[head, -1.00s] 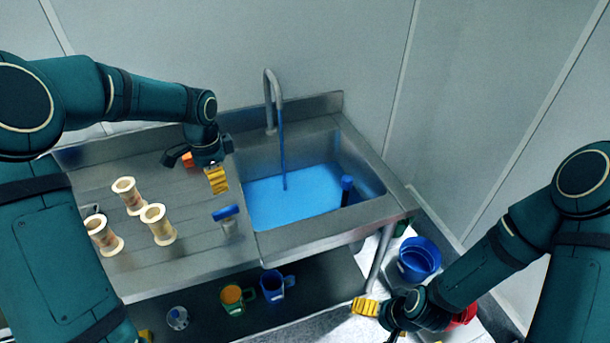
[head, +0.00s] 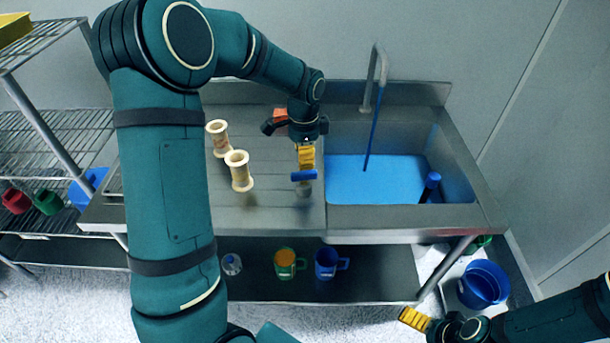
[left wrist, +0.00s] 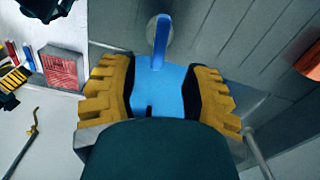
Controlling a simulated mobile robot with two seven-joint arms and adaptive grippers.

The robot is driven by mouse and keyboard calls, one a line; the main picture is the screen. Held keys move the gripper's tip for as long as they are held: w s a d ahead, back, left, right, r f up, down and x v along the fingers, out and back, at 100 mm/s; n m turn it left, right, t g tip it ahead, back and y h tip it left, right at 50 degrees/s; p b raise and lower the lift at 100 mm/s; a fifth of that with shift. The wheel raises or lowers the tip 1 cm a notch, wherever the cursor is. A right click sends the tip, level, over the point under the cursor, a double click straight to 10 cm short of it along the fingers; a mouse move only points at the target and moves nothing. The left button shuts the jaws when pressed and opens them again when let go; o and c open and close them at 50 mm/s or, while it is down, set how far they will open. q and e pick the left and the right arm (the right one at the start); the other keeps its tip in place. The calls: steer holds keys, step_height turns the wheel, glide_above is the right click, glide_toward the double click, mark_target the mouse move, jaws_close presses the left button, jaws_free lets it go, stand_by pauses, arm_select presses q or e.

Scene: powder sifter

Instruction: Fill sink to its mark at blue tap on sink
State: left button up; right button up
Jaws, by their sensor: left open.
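The steel sink (head: 462,150) holds blue water (head: 375,182), and a blue stream (head: 374,130) falls into it from the grey spout (head: 381,65). A dark post with a blue top (head: 432,180) stands in the basin's right part. I cannot make out a fill mark. The blue tap handle (head: 304,175) sits on a short grey base on the counter left of the basin. My left gripper (head: 306,160) is open, just above and behind the handle; contact is unclear. In the left wrist view, blue shows between its yellow fingers (left wrist: 160,92). My right gripper (head: 415,319) is low, below the counter.
Two cream spools (head: 239,171) stand on the drainboard left of the tap. A green mug (head: 285,264), a blue mug (head: 326,263) and a clear item (head: 231,264) are on the lower shelf. A blue bucket (head: 482,286) is at right; a wire rack (head: 50,145) at left.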

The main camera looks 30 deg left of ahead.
mark_target(304, 173)
arm_select(q)
step_height(304, 173, down, 7)
steer(key=shift+f+b, duration=0.15)
steer(key=shift+b, duration=0.25)
steer(key=shift+o, duration=0.3)
jaws_close()
